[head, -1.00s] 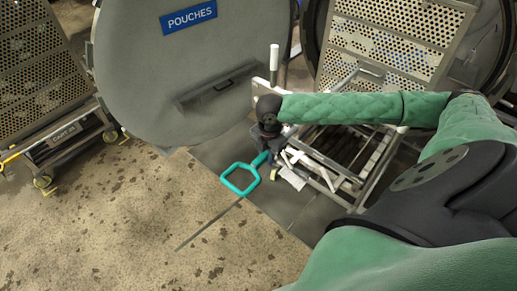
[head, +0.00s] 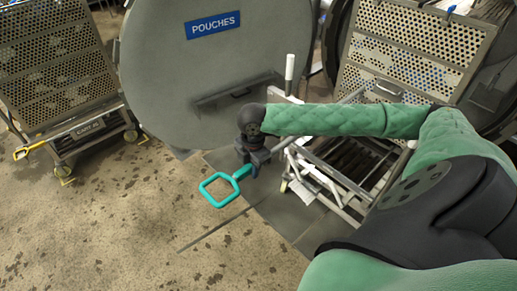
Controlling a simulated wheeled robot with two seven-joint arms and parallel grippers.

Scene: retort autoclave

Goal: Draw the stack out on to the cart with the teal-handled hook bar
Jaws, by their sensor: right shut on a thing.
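My right gripper (head: 254,165) is shut on the hook bar with the teal handle (head: 219,190). The handle's loop sticks out to the lower left of the jaws. A grey shaft (head: 350,97) shows above my green right arm, in line with the handle; the arm hides its middle. The shaft points at the perforated stack (head: 415,55) in the open vessel at the upper right. I cannot tell whether its hook touches the stack. The cart (head: 345,190), a low pale metal frame, stands in front of the vessel, partly behind my arm. My left gripper is out of view.
The round grey vessel door (head: 160,75) marked POUCHES stands open left of the cart. A second cart (head: 95,138) with a perforated stack (head: 55,70) stands at the far left. The stained floor (head: 90,220) at the lower left is clear.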

